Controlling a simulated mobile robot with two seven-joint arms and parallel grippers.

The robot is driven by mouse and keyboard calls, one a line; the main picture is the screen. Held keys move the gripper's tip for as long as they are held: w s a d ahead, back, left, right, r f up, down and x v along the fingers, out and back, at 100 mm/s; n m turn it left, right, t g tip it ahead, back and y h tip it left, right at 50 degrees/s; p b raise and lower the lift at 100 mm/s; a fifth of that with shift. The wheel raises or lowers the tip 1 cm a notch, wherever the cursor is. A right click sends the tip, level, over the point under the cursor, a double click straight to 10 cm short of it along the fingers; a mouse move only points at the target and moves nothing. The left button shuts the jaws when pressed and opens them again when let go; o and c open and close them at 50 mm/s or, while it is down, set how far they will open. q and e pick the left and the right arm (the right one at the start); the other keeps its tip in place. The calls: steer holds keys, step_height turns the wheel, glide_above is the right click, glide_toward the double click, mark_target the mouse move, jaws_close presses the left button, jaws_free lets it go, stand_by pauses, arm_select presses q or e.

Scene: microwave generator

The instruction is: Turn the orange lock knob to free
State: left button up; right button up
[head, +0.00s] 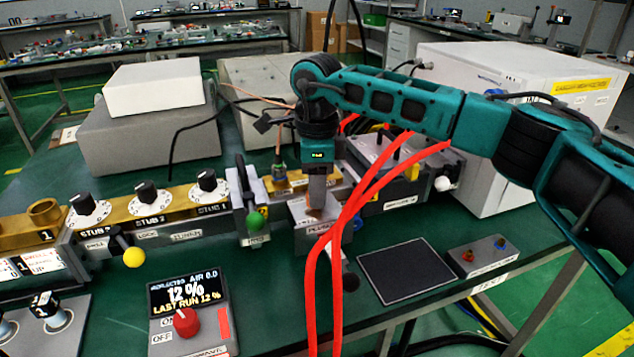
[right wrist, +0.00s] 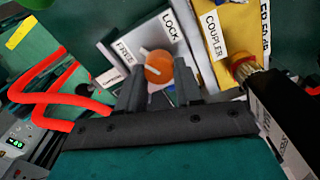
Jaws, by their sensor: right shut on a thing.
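The orange lock knob (right wrist: 158,68) shows in the right wrist view between the tips of my right gripper (right wrist: 160,88). It has a white pointer line and sits on a pale plate between the FREE label (right wrist: 124,51) and the LOCK label (right wrist: 170,25). I cannot tell exactly which label the pointer meets. The two dark fingers are shut on the knob. In the head view my right gripper (head: 317,192) reaches down to the grey block (head: 305,236) at the bench's middle, where the knob is mostly hidden. My left gripper is not in view.
Red hoses (head: 336,262) hang in front of the block. A brass section with a COUPLER label (right wrist: 215,36) lies beside the knob. A dark mat (head: 405,270) lies bare.

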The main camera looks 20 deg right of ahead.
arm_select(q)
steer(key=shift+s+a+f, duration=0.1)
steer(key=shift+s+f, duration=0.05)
arm_select(e)
steer(key=shift+n, duration=0.3)
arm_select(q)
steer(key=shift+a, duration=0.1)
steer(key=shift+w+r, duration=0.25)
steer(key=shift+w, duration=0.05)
arm_select(e)
steer(key=o, duration=1)
steer(key=shift+o, duration=0.2)
arm_select(q)
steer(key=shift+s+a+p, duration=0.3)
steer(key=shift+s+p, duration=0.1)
steer(key=shift+p, duration=0.35)
arm_select(e)
step_height(320, 180, up, 13)
